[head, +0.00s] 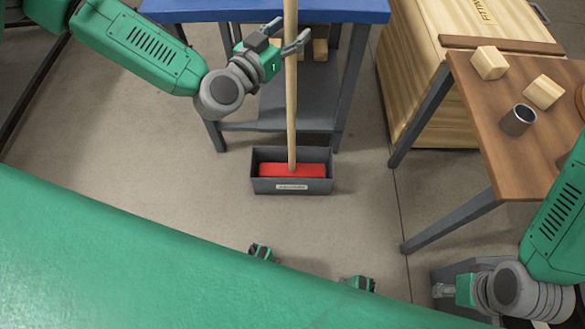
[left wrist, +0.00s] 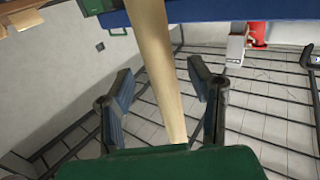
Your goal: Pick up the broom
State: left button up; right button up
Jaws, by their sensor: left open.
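The broom stands upright, with its pale wooden handle (head: 291,110) rising from a red head (head: 292,170) inside a grey labelled box (head: 262,186) on the floor. My left gripper (head: 288,36) is open high on the handle, in front of the blue-topped table. In the left wrist view the handle (left wrist: 157,60) runs between the two spread fingers of the left gripper (left wrist: 160,82), with a gap visible on each side. My right gripper (head: 442,291) is low at the lower right, away from the broom; its finger opening is unclear.
The blue-topped table (head: 215,13) stands behind the box, with wooden blocks on its shelf. At right a brown table (head: 500,140) holds wooden blocks (head: 489,63) and a metal cup (head: 518,120). A wooden crate (head: 420,100) stands behind it. Floor left of the box is clear.

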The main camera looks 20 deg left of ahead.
pick_arm(q)
jog(key=shift+w+d, duration=0.2)
jog(key=shift+w, duration=0.4)
jog(key=shift+a, duration=0.1)
jog(key=shift+a, duration=0.1)
jog(key=shift+a, duration=0.15)
grip_shut()
jog(key=shift+d+r, duration=0.15)
jog(key=shift+d, duration=0.05)
